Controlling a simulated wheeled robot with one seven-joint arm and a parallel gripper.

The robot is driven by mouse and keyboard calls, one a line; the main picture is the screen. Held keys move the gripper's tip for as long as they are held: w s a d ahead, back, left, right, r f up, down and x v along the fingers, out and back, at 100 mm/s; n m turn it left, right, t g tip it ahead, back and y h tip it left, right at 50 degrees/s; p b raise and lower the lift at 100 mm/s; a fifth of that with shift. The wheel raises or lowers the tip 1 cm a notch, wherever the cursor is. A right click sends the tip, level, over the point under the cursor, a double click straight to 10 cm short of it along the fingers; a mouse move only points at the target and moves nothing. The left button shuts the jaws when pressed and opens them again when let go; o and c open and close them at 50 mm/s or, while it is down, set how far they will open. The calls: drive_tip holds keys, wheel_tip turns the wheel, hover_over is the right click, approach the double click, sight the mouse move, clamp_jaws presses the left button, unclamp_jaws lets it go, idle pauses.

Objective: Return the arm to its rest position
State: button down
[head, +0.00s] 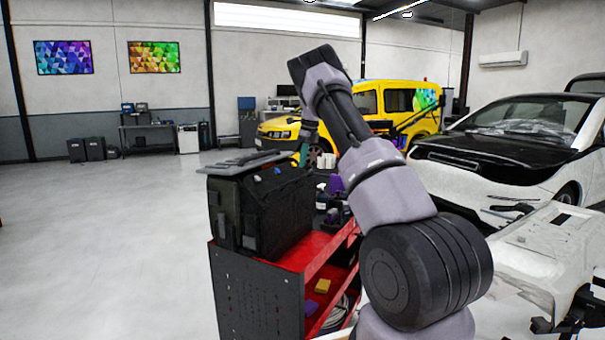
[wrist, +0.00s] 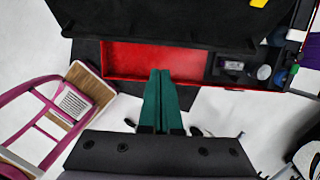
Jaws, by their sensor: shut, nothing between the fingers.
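My arm is raised and bent in the middle of the head view. My gripper (wrist: 160,78) shows in the wrist view as two green fingers pressed together with nothing between them. The fingers point toward the bare red surface of the red cart (wrist: 150,58). In the head view the gripper (head: 303,156) is small and partly hidden behind the black toolbox (head: 277,207) and my arm. The toolbox stands on the cart (head: 262,288), and its dark edge (wrist: 165,20) spans the top of the wrist view.
A compartment with bottles (wrist: 263,72) lies right of the fingers. A purple-framed piece with a wooden board (wrist: 92,82) stands left in the wrist view. A white and black car (head: 500,160) and white panel (head: 550,245) are at right. The floor (head: 100,240) at left is clear.

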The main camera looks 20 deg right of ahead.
drive_tip(key=s+a+r+n+t, duration=0.15)
drive_tip(key=s+r+n, duration=0.25)
drive_tip(key=s+r, duration=0.7)
drive_tip(key=s+a+r+n+t+y, duration=0.1)
drive_tip(key=s+a+r+n, duration=0.4)
drive_tip(key=s+r+n, duration=0.5)
drive_tip(key=s+a+f+n+t, duration=0.1)
drive_tip(key=s+a+n, duration=0.1)
drive_tip(key=s, duration=0.7)
drive_tip(key=s+a+f+n+t, duration=0.1)
drive_tip(key=s+a+f+n, duration=0.1)
drive_tip(key=s, duration=0.7)
drive_tip(key=s+a+f+n+t, duration=0.1)
drive_tip(key=s+a+n, duration=0.3)
drive_tip(key=s, duration=0.6)
drive_tip(key=shift+f+n+h, duration=0.3)
drive_tip(key=shift+f+n, duration=0.4)
drive_tip(key=shift+n, duration=0.3)
drive_tip(key=shift+s, duration=0.15)
drive_tip(key=shift+s+r, duration=0.1)
drive_tip(key=shift+s, duration=0.05)
